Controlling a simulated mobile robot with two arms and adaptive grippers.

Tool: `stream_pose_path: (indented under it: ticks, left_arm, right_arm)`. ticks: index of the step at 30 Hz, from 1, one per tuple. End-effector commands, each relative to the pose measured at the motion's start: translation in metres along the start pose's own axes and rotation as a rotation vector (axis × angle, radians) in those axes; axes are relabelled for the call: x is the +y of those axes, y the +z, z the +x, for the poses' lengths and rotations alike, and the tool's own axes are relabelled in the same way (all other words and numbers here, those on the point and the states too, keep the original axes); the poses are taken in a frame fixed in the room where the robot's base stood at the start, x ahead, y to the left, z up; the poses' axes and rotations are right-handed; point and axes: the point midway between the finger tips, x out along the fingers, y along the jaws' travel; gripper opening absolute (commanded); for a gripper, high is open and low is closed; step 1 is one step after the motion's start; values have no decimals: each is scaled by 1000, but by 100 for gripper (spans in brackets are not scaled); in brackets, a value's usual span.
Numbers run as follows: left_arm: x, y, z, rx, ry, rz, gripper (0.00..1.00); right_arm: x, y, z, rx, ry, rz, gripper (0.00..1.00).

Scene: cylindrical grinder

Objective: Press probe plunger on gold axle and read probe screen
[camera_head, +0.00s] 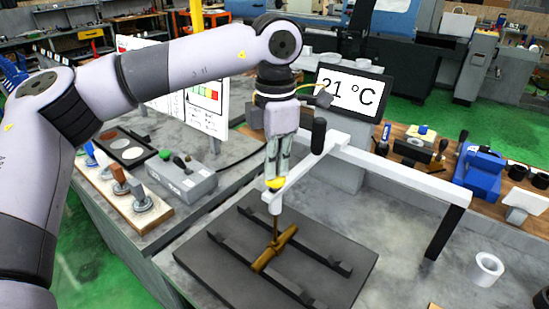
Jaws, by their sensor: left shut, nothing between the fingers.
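The gold axle (272,250) lies on a dark plate (220,255), across two dark rails. Above it, the probe (275,202) stands upright on the end of a white arm; its thin tip reaches down to the axle and appears to touch it. The yellow plunger (276,183) is on top of the probe. My left gripper (276,176) points straight down with shut fingers, right above the plunger and seemingly touching it. The probe screen (348,93) is behind to the right and reads 21 °C. My right gripper is out of view.
The white probe arm (400,178) with a black knob (318,135) runs right to a black post. A grey control box (182,178) and a rack of brushes stand left. A white cup (487,269) stands right. A blue vise (480,170) is on the wooden bench.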

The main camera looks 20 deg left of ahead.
Motion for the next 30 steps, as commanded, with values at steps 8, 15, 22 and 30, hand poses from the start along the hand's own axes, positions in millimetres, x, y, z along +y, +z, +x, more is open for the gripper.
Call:
stream_pose_path:
  ticks: [8,15,22,30]
  left_arm:
    - [0,0,0,5,-2,1,0]
    - [0,0,-22,4,-1,1,0]
    - [0,0,-46,2,-1,1,0]
    - [0,0,-73,1,-1,1,0]
  right_arm:
    - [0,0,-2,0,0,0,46]
    - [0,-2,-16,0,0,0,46]
    - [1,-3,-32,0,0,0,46]
    - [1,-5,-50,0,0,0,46]
